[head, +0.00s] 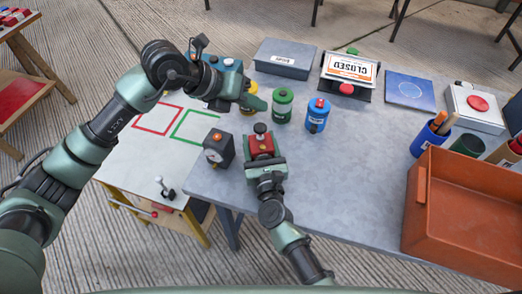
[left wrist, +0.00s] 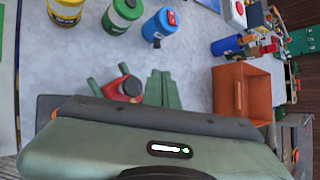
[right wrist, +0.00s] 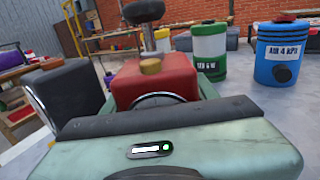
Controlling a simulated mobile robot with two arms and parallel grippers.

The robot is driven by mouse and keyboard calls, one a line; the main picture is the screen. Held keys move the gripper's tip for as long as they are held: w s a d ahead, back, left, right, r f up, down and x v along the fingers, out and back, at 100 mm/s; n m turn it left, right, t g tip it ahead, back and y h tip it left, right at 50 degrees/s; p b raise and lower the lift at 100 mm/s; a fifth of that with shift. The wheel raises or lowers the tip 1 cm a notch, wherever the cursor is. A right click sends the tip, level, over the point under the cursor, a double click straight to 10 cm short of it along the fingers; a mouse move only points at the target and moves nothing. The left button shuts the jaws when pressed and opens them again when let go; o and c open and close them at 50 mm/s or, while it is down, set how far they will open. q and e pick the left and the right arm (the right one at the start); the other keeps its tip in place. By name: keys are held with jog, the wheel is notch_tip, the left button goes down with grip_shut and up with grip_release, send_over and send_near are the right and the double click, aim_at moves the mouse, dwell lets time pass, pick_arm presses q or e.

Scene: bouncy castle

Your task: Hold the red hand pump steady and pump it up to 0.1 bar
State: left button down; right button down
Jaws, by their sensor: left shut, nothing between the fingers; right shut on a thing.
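The red hand pump (head: 262,143) stands near the table's front edge, a black knob on top. In the right wrist view the red pump body (right wrist: 155,83) has a gold collar, a grey rod and a black handle (right wrist: 143,12) above it. My right gripper (head: 264,158) is shut on the pump body, a finger on each side. My left gripper (head: 256,103) is shut and empty, above and beyond the pump, near the yellow canister. In the left wrist view its closed green fingers (left wrist: 161,88) are beside the pump (left wrist: 127,88). The dark gauge box (head: 217,149) is left of the pump; its reading is too small to tell.
A green canister (head: 283,106) and a blue canister (head: 317,115) stand behind the pump. A yellow canister (left wrist: 66,12) is partly hidden by my left arm in the head view. An orange bin (head: 460,225) fills the right front. The table between pump and bin is clear.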

aim_at(255, 132)
pick_arm(q)
notch_tip(255, 132, down, 8)
jog(key=shift+s+f, duration=0.15)
jog(key=shift+f, duration=0.35)
jog(key=shift+a+f, duration=0.2)
jog(key=shift+f, duration=0.15)
dwell(1.7)
jog(key=shift+s+a+f, duration=0.15)
jog(key=shift+f, duration=0.35)
jog(key=shift+s+f, duration=0.1)
jog(key=shift+f, duration=0.1)
jog(key=shift+r, duration=0.1)
notch_tip(255, 132, up, 6)
jog(key=shift+f, duration=0.15)
jog(key=shift+r, duration=0.45)
jog(key=shift+w+d, duration=0.2)
dwell(0.9)
